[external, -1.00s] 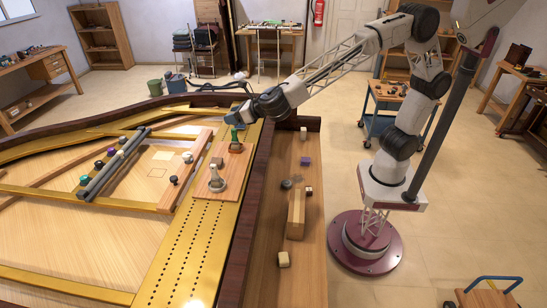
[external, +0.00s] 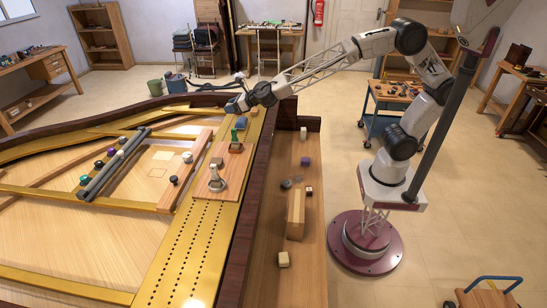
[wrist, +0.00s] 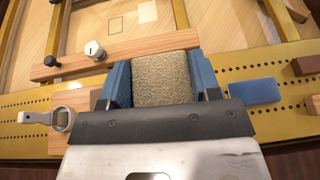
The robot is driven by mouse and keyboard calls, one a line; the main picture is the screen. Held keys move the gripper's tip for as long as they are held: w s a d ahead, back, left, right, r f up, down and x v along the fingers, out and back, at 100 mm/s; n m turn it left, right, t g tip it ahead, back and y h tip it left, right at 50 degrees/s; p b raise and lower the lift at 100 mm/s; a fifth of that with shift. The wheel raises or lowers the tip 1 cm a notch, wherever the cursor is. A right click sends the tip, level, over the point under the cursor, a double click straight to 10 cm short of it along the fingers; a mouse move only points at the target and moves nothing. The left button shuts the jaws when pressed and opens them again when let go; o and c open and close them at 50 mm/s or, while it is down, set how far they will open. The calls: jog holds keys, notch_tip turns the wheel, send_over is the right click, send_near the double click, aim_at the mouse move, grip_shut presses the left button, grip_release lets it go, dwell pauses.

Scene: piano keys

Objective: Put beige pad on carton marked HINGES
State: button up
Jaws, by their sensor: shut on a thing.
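A beige, rough-surfaced pad (wrist: 162,80) fills the space between the two blue fingers of my gripper (wrist: 162,95) in the wrist view. The fingers are shut on its sides. In the external view my gripper (external: 236,103) is over the far end of the gold frame, near a green piece (external: 240,123); the pad cannot be made out there. No lettering is readable in either view, so I cannot tell which thing is the carton marked HINGES.
A wooden board (external: 205,182) with metal pieces lies on the gold frame. A flat blue block (wrist: 255,91) is right of my gripper.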

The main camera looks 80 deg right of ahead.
jog(key=s+d+f+m+g+h, duration=0.1)
jog(key=s+d+f+m+h, duration=0.15)
jog(key=d, duration=0.75)
jog(key=s+d+f+m+h, duration=0.1)
jog(key=s+d+f+h, duration=0.15)
jog(key=d, duration=0.85)
jog(key=s+a+f+m, duration=0.1)
jog(key=s+a+f, duration=0.1)
jog(key=a, duration=0.9)
jog(key=s+a+f+m+g+h, duration=0.1)
jog(key=s+a+f, duration=0.1)
jog(key=a, duration=0.8)
jog(key=s+a+f+m+h, duration=0.1)
jog(key=s+a, duration=0.3)
jog(key=a, duration=0.7)
jog(key=shift+a+f+g, duration=0.3)
jog(key=shift+a+f, duration=0.05)
jog(key=shift+f, duration=0.25)
jog(key=s+a+f+n+y, duration=0.1)
jog(key=s+a+f, duration=0.3)
jog(key=s+a, duration=0.4)
jog(key=s+a+f+n+t+y, duration=0.1)
jog(key=s+a+f, duration=0.3)
jog(key=s+a, duration=0.5)
jog(key=s, duration=0.3)
jog(key=shift+s+a+f+t, duration=0.15)
jog(key=shift+a+t, duration=0.15)
